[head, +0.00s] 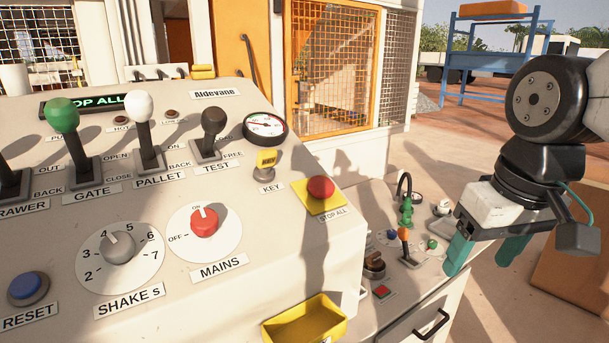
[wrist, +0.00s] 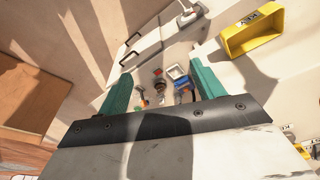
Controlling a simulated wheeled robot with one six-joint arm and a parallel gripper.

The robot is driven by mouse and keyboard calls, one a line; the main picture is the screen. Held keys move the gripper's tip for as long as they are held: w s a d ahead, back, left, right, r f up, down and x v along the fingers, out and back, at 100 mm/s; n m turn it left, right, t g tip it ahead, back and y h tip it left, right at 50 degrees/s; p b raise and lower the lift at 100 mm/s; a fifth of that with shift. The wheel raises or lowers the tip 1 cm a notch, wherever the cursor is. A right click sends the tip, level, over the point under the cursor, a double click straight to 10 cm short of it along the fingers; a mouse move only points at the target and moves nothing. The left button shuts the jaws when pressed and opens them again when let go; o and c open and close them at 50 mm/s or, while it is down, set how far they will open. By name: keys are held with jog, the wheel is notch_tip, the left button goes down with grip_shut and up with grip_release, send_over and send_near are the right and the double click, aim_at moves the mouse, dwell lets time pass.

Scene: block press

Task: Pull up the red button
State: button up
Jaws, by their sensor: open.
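The red button (head: 321,188) is a round mushroom head on a yellow square plate at the right end of the slanted control panel (head: 270,225) in the head view. A label reading STOP ALL lies just below it. My gripper (head: 482,262) has teal fingers and is open and empty. It is to the right of the button and well apart from it, off the panel's right edge. In the wrist view my gripper (wrist: 160,90) also shows open, with nothing between its fingers. I cannot make out the red button in the wrist view.
Left of the button are a yellow key switch (head: 265,162), a gauge (head: 265,126), levers (head: 212,125) and a red MAINS knob (head: 204,222). A yellow tray (head: 305,322) sits on the panel's front. A lower console (head: 415,240) with small controls stands between panel and gripper.

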jog(key=w+a+r+n+y, duration=0.1)
jog(key=w+a+r+n, duration=0.1)
jog(key=w+a+r, duration=0.5)
jog(key=n+t+y, duration=0.1)
jog(key=n, duration=0.2)
send_near(322, 181)
jog(key=f, duration=0.2)
jog(key=shift+t, duration=0.3)
jog(key=x, duration=0.7)
jog(key=shift+a+r, duration=0.1)
jog(key=shift+a, duration=0.1)
